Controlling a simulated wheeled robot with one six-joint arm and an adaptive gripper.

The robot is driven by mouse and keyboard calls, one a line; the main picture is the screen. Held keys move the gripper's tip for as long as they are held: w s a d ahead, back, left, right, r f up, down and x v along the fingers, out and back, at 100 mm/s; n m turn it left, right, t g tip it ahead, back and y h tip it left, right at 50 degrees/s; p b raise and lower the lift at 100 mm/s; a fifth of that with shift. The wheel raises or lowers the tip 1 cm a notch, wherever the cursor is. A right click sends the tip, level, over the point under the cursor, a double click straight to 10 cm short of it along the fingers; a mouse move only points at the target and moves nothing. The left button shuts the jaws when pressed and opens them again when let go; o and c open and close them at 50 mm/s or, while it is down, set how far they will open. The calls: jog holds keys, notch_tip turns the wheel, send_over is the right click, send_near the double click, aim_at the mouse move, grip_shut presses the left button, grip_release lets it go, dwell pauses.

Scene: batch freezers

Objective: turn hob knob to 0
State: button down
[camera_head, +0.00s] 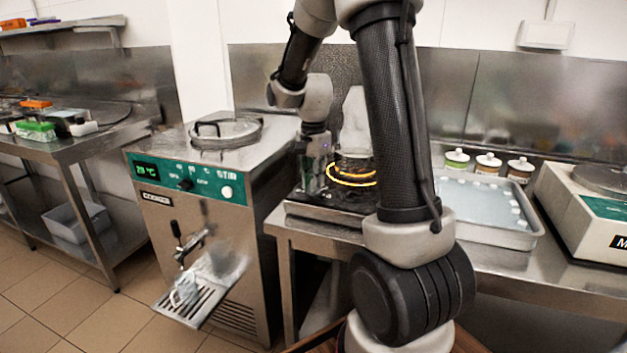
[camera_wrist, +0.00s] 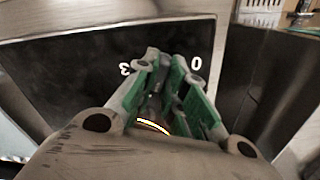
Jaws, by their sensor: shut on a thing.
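The hob (camera_head: 325,213) sits on the steel counter right of the batch freezer, with a yellow ring over its dark top. My gripper (camera_head: 312,182) points down at the hob's left part. In the wrist view, my gripper (camera_wrist: 165,65) has its green-padded fingers close together over the dark hob panel (camera_wrist: 75,80). A "3" shows left of the fingertips and a "0" right of them, both turned over. The gripper is shut on the hob knob, which the fingers hide almost wholly. The knob's pointer cannot be made out.
The batch freezer (camera_head: 170,215) stands close on the left, with a lid on top and a spout in front. A metal tray (camera_head: 480,232), several small jars (camera_head: 487,164) and a scale (camera_head: 590,225) stand to the right. My arm hides part of the hob and counter.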

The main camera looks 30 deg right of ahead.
jog(key=n, duration=1.1)
jog(key=shift+n, duration=0.3)
jog(key=n, duration=1)
jog(key=shift+n, duration=0.4)
jog(key=c, duration=1.5)
grip_release()
jog(key=shift+r, duration=0.15)
